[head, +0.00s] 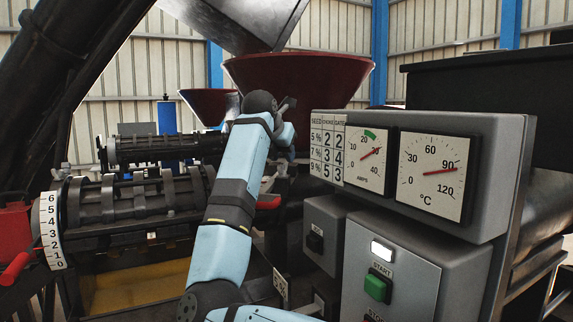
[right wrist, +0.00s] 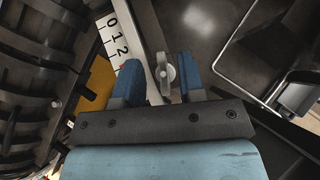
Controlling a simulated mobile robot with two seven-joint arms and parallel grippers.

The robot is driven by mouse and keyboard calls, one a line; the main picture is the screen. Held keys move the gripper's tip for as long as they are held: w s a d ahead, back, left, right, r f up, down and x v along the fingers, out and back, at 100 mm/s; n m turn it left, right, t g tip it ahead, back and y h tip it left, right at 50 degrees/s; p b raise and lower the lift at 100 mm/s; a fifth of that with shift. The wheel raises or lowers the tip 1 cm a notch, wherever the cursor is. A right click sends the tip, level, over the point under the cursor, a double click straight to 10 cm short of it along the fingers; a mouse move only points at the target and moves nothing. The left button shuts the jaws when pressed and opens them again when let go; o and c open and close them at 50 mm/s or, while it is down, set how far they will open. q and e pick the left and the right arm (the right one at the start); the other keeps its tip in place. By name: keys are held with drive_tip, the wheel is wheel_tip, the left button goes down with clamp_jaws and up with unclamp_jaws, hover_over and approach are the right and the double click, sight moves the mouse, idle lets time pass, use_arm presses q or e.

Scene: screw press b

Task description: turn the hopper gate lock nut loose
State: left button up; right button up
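The lock nut (right wrist: 165,76) is a small grey winged nut in the middle of the right wrist view, on a pale metal strip. My right gripper (right wrist: 160,64) has its two blue fingers apart, one on each side of the nut. A gap shows between the nut and each finger, so the gripper is open and not clamped. A white scale plate (right wrist: 116,42) with 0, 1, 2 lies just left of the strip. In the head view my right gripper (head: 283,136) is below the dark red hopper (head: 300,78); its fingertips and the nut cannot be made out there. My left gripper is not in view.
A grey control cabinet (head: 495,145) with two dials and a green start button (head: 376,287) stands close right of my arm. The ribbed press barrel (head: 105,203) and a numbered scale (head: 51,230) are at left. A bent metal rod (right wrist: 222,68) lies right of the fingers.

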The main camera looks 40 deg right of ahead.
drive_tip(key=x, duration=0.4)
clamp_jaws()
